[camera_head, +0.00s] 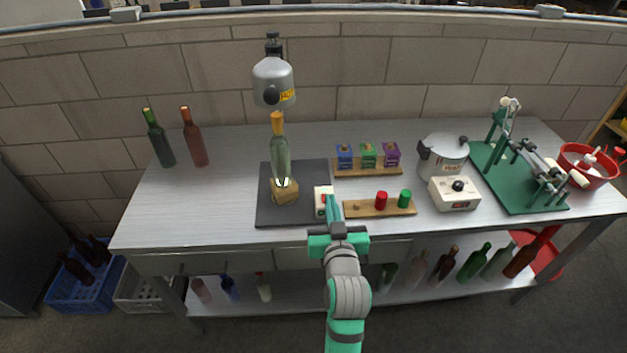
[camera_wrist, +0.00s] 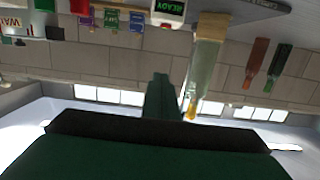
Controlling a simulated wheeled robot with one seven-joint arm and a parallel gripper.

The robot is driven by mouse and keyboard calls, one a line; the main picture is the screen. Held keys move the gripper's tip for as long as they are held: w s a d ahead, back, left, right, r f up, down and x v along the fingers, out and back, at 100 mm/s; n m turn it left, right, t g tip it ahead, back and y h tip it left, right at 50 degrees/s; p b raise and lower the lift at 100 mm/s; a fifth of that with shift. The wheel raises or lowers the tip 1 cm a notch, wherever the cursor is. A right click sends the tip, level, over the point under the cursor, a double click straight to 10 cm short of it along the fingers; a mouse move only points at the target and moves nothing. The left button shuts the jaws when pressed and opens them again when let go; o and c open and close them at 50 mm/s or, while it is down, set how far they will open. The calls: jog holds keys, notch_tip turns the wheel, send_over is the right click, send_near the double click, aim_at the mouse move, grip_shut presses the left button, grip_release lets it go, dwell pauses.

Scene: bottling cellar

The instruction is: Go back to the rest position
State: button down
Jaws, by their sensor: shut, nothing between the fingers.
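My gripper (camera_head: 332,212) reaches over the front of the workbench, its fingertips at the small white box with a red button (camera_head: 321,201); I cannot tell whether they touch it. The fingers are together with nothing between them. In the wrist view, which is upside down, my gripper (camera_wrist: 162,82) points out from the dark green palm. That view also shows a white box with a green READY display (camera_wrist: 169,8). A clear bottle (camera_head: 280,160) stands on a wooden block (camera_head: 285,191) on the dark mat (camera_head: 265,212), beneath a grey machine head (camera_head: 273,82).
Wooden boards hold blue, green and purple boxes (camera_head: 368,157) and red and green cylinders (camera_head: 382,200). A pot (camera_head: 444,157), white control box (camera_head: 454,193), green corking rig (camera_head: 520,175) and red basin (camera_head: 588,166) stand right. Two bottles (camera_head: 195,138) stand back left. The bench's left front is clear.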

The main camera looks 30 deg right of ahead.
jog(key=s+a+f+n+y, duration=0.2)
jog(key=s+a+f, duration=1.2)
jog(key=a+f, duration=0.25)
jog(key=s+a+n+y, duration=0.1)
jog(key=s+a+y, duration=0.1)
jog(key=s+a, duration=0.4)
jog(key=s+a+r+n+y, duration=0.1)
jog(key=s+a, duration=0.5)
jog(key=s, duration=0.9)
jog(key=shift+r+y, duration=0.2)
jog(key=shift+y, duration=0.4)
